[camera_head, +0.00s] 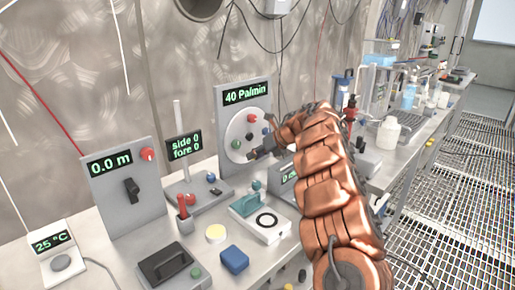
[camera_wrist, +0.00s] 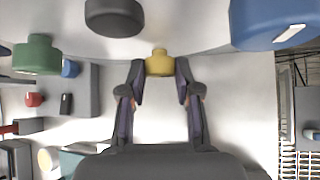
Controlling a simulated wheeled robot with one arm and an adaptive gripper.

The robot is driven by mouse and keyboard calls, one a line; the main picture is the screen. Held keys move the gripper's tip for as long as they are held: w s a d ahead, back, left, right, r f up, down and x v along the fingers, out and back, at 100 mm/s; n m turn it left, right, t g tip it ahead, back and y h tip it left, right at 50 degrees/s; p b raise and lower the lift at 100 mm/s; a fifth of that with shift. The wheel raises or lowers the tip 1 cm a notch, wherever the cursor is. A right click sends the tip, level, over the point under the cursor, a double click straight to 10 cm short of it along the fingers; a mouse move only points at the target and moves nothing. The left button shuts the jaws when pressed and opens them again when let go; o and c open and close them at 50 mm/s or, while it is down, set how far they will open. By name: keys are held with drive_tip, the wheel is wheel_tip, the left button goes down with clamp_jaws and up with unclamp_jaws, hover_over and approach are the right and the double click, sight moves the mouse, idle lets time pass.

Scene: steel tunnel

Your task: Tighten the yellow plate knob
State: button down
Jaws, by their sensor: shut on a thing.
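The yellow plate knob (camera_wrist: 159,63) is in the wrist view at upper middle, on the round pale plate. My gripper (camera_wrist: 160,72) has one finger on each side of it and is shut on it. In the head view the round plate (camera_head: 240,127) is on the grey panel with the "40 Pa/min" display (camera_head: 245,93). My gripper (camera_head: 258,154) is at the plate's lower right edge there, and the yellow knob is hidden behind it. A green knob (camera_wrist: 37,55), a black knob (camera_wrist: 114,17) and a blue knob (camera_wrist: 270,22) surround the yellow one in the wrist view.
Left of the panel stand a "side 0 fore 0" display (camera_head: 185,146) and a "0.0 m" panel (camera_head: 125,188). A teal-handled white device (camera_head: 262,222), a blue block (camera_head: 234,260) and a black-topped box (camera_head: 166,265) are on the bench below. Bottles stand farther right.

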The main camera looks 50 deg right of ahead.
drive_tip(key=shift+d+r+m+y+p, duration=0.1)
drive_tip(key=shift+r+m+y+p, duration=0.2)
drive_tip(key=shift+y+p, duration=0.6)
drive_tip(key=shift+f+p, duration=0.2)
drive_tip(key=shift+p, duration=0.45)
drive_tip(key=c, duration=0.8)
unclamp_jaws()
drive_tip(key=shift+f, duration=0.1)
drive_tip(key=shift+s+d+r, duration=0.25)
drive_tip(key=shift+s+r, duration=0.05)
drive_tip(key=shift+s, duration=0.1)
drive_tip(key=v, duration=1.1)
